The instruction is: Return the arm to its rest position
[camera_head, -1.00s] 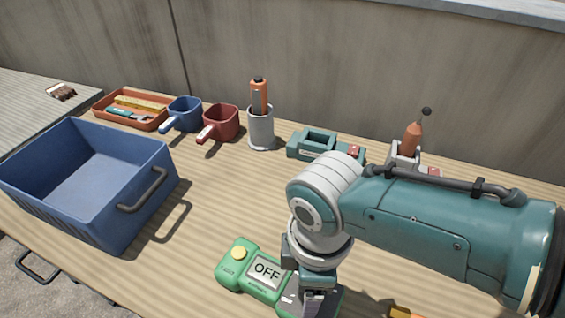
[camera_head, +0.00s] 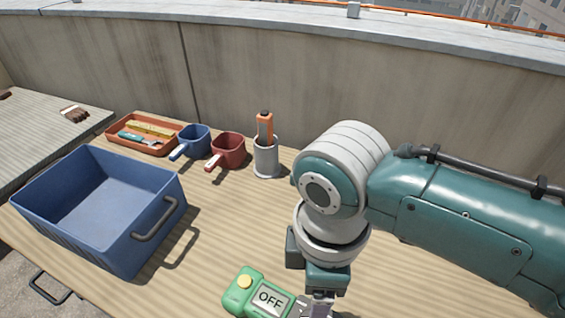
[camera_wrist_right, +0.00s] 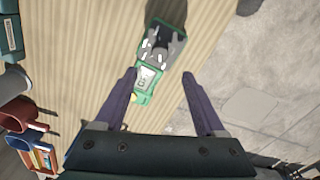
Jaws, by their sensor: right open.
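My right arm (camera_head: 450,220) comes in from the right and bends down at its grey wrist joint. My right gripper (camera_wrist_right: 160,75) is open, with its two dark fingers apart and nothing held between them. In the head view only its upper part shows at the bottom edge. A green meter (camera_head: 243,285) with a yellow button and a screen reading OFF lies on the wooden table (camera_head: 215,225), beside and partly behind the gripper. In the right wrist view the meter (camera_wrist_right: 143,98) shows beyond and between the fingers, apart from them. My left gripper is not in view.
A blue crate (camera_head: 95,235) stands at the left. Behind it are an orange tray (camera_head: 115,142), a blue scoop (camera_head: 193,140), a red scoop (camera_head: 229,150) and a grey cup (camera_head: 266,160) holding an orange-handled tool. A concrete wall (camera_head: 255,70) closes the back. Mid-table is clear.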

